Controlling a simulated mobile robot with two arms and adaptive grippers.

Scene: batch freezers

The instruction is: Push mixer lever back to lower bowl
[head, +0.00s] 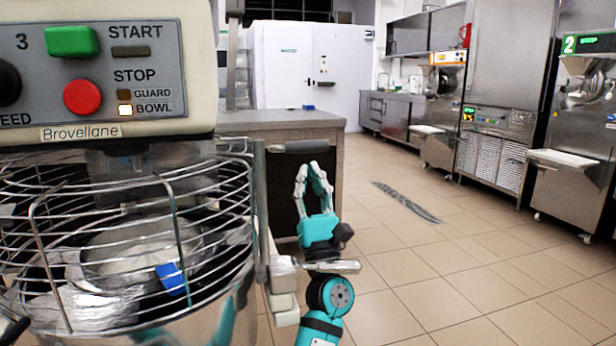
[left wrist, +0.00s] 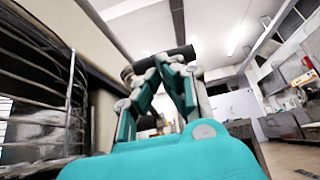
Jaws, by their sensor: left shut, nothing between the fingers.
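The mixer (head: 110,75) fills the left side of the head view, with its wire guard (head: 120,200) over a metal bowl (head: 225,310). Its lever (head: 300,146) has a dark handle pointing right from the mixer's side. It also shows in the left wrist view as a dark bar (left wrist: 172,59) across the fingertips. My left gripper (head: 309,169), turquoise with grey fingers, points up just below the handle, its fingers together and empty. In the left wrist view its fingertips (left wrist: 176,63) are at the bar; I cannot tell whether they touch. My right gripper is not in view.
A metal counter (head: 280,122) stands behind the lever. A metal rod (head: 330,267) sticks out low on the mixer beside my left wrist. Freezer machines (head: 495,135) line the right wall. The tiled floor (head: 470,260) between is clear except for a floor grate (head: 405,202).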

